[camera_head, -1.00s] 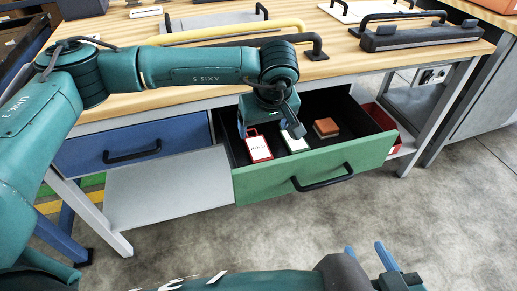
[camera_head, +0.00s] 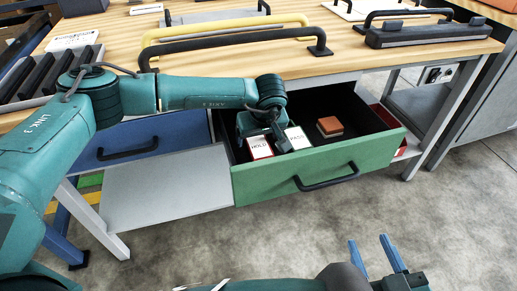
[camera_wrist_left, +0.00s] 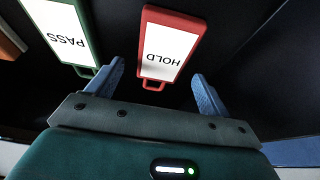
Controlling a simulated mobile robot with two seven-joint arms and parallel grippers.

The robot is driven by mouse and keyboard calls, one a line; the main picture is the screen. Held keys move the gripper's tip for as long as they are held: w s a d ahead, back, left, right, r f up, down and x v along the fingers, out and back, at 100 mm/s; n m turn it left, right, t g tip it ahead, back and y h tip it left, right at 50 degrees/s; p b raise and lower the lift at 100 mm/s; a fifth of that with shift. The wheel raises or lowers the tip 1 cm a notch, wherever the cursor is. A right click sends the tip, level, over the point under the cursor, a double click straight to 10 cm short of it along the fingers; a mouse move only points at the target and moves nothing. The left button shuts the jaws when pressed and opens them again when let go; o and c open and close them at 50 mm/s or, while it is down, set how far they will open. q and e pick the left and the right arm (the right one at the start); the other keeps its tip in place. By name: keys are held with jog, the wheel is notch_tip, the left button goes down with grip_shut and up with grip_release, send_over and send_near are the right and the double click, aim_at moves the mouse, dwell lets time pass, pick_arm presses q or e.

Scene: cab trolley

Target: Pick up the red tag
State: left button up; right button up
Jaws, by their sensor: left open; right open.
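The red tag (camera_head: 259,147) lies in the open green drawer (camera_head: 335,168), with a white face reading HOLD. In the left wrist view the red tag (camera_wrist_left: 167,45) lies ahead of my left gripper (camera_wrist_left: 158,82), roughly between the lines of its two blue fingers. The fingers are open and the tag's small loop end is closest to them. In the head view my left gripper (camera_head: 279,143) is over the drawer, beside the tag. My right gripper (camera_head: 378,256) is open and empty above the floor at the bottom.
A green tag (camera_head: 297,138) reading PASS lies right of the red tag; it also shows in the left wrist view (camera_wrist_left: 62,30). An orange-brown block (camera_head: 329,126) sits further right. The drawer walls surround them. A blue drawer (camera_head: 128,144) is at left.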

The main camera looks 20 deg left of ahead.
pick_arm(q)
jog(key=shift+w+a+f, duration=0.15)
jog(key=shift+w+f, duration=0.05)
jog(key=shift+f, duration=0.4)
jog(key=shift+f, duration=0.15)
jog(key=shift+c, duration=0.2)
jog(key=c, duration=1)
